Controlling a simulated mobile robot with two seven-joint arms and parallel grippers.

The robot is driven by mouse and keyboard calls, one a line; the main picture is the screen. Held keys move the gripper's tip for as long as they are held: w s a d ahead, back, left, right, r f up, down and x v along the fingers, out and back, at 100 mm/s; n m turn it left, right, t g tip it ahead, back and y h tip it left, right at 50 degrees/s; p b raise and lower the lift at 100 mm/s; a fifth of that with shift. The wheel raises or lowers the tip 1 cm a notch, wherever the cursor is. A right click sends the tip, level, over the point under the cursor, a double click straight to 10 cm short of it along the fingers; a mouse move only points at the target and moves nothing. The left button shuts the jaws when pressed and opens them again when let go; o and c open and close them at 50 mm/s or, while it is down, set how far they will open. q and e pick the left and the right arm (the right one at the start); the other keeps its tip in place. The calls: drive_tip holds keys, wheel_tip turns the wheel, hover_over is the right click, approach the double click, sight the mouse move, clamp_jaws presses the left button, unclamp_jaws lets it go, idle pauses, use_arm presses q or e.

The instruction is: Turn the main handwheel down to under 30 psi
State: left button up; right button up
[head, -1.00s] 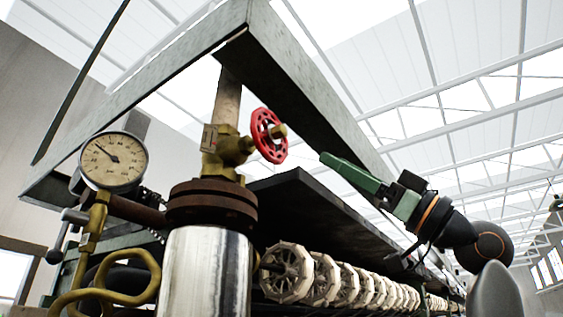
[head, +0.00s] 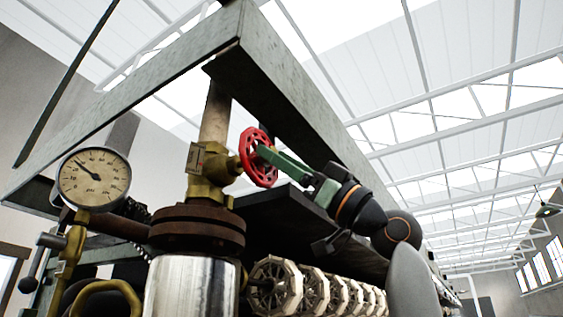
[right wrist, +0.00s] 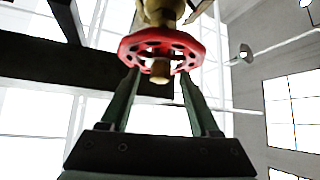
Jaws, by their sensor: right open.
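The red handwheel (head: 258,157) sits on a brass valve (head: 214,169) on the upright pipe; it also shows in the right wrist view (right wrist: 130,45). My right gripper (head: 268,153) is at the wheel, coming from the right. In the right wrist view its two green fingers (right wrist: 158,80) are apart, one toward each side of the wheel, with the brass hub end between them. I cannot tell whether they touch the rim. The round pressure gauge (head: 94,179) is at the left, its needle pointing to the upper left; its numbers are too small to read. My left gripper is not in view.
A metal frame beam (head: 290,95) runs above and behind the wheel. A dark shelf (head: 275,215) lies below it, over a row of pale reels (head: 314,290). A rusty flange (head: 197,228) tops the shiny cylinder (head: 192,287) under the valve.

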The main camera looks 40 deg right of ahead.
clamp_jaws()
idle(0.3)
idle(0.3)
drive_tip(key=shift+s+a+r+m+t+h+b, duration=0.1)
drive_tip(key=shift+a+m+t+h+b, duration=0.2)
drive_tip(key=shift+m+h, duration=4.1)
drive_tip(key=shift+s+a+r+m+t+h+b, duration=0.15)
drive_tip(key=shift+a+m+t+h+b, duration=0.15)
drive_tip(key=shift+m+h, duration=4.05)
drive_tip(key=shift+s+a+r+m+t+h+b, duration=0.15)
drive_tip(key=shift+a+m+t+h, duration=0.2)
drive_tip(key=shift+m+h, duration=4)
drive_tip(key=m+y, duration=0.2)
drive_tip(key=m, duration=0.1)
drive_tip(key=shift+d+f+y, duration=0.1)
drive_tip(key=shift+y, duration=0.2)
